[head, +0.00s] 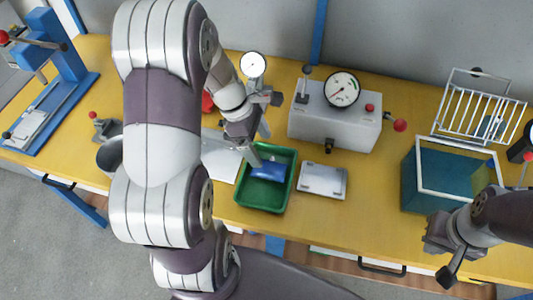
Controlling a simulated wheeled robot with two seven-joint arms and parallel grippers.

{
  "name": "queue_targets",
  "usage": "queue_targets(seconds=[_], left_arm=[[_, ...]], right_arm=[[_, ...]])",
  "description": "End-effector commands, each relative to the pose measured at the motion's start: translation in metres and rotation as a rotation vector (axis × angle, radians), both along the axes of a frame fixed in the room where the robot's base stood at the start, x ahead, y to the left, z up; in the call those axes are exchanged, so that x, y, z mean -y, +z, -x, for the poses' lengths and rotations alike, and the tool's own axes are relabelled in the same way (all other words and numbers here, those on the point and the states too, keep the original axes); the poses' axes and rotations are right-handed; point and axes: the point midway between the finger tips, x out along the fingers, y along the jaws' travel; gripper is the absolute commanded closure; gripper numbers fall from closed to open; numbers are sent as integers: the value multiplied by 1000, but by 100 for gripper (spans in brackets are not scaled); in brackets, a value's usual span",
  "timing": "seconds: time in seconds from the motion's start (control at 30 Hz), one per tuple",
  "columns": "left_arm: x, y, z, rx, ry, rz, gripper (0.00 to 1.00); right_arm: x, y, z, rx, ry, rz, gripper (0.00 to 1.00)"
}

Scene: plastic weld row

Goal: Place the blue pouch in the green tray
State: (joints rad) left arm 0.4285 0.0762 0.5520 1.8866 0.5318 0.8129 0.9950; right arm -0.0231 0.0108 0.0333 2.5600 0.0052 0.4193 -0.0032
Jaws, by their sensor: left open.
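The blue pouch (268,170) lies inside the green tray (262,207), toward its upper middle. The tray sits on the yellow bench near the middle. My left gripper (260,148) is open, just above the tray's upper left rim, with a finger close to the pouch. I cannot tell whether that finger touches the pouch. My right gripper (444,258) is at the lower right, by the bench's front edge and away from the tray. Its jaws are not clear enough to tell open from shut.
A white flat plate (322,180) lies right of the tray. A grey box with a gauge (335,118) stands behind it. A teal bin (447,175) and a white wire rack (480,108) are at the right. A blue press (62,80) stands far left. My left arm hides part of the bench.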

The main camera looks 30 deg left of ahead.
Motion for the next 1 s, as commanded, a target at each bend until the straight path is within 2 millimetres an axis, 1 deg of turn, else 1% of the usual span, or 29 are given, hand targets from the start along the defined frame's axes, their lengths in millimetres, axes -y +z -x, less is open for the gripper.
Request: queue_targets(seconds=[0.03,0.1,0.2,0.27,0.3,0.33,0.37,0.4,0.47,0.5,0.53,0.6,0.67,0.73,1.0], left_arm=[[-5,15,0,3,2,-2,16],[-12,29,1,3,3,-1,16],[-18,44,2,1,2,0,16],[-19,49,3,2,-8,-3,16],[-16,50,6,14,-61,-22,16],[-10,49,10,31,-150,-50,16],[-2,47,15,60,-280,-91,16],[10,43,24,109,-508,-159,16],[27,37,38,195,-890,-258,16],[37,35,46,250,-1135,-312,16],[44,33,52,288,-1299,-346,16],[55,30,61,358,-1604,-401,16],[61,29,66,394,-1755,-426,16],[62,28,68,407,-1819,-435,16],[62,29,67,405,-1812,-432,16]], right_arm=[[0,4,0,0,0,0,100],[0,6,0,0,0,0,100],[0,8,0,0,0,0,100],[0,9,0,0,0,0,100],[0,9,0,0,0,0,100],[0,9,0,0,0,0,100],[0,9,0,0,0,0,100],[0,9,0,0,0,0,100],[0,9,0,0,0,0,100],[0,9,0,0,0,0,100],[0,9,0,0,0,0,100],[0,9,0,0,0,0,100],[0,9,0,0,0,0,100],[0,9,0,0,0,0,100],[0,9,0,0,0,0,100]])
